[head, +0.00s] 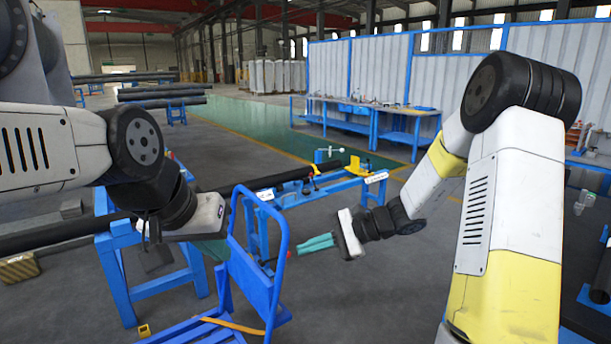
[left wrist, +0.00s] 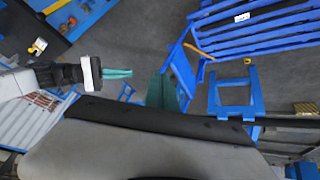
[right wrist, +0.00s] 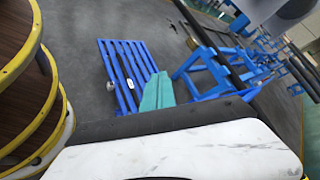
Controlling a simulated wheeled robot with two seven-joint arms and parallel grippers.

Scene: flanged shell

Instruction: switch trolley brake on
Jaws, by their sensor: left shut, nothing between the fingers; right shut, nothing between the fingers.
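The blue trolley (head: 262,284) stands low in front of me in the head view, with an upright looped handle and a slatted deck. Its deck also shows in the left wrist view (left wrist: 262,32) and probably in the right wrist view (right wrist: 112,72). I cannot make out its brake clearly. My left gripper (head: 214,249) is shut and empty, just left of the trolley's handle; its teal fingers also show in the left wrist view (left wrist: 164,92). My right gripper (head: 318,244) is shut and empty, right of the handle, fingers pointing left towards it.
A blue stand (head: 150,262) holding a long dark pipe is left of the trolley. A blue bench (head: 325,190) with yellow and red fittings is behind it. A small yellow block (head: 144,330) is low at the left.

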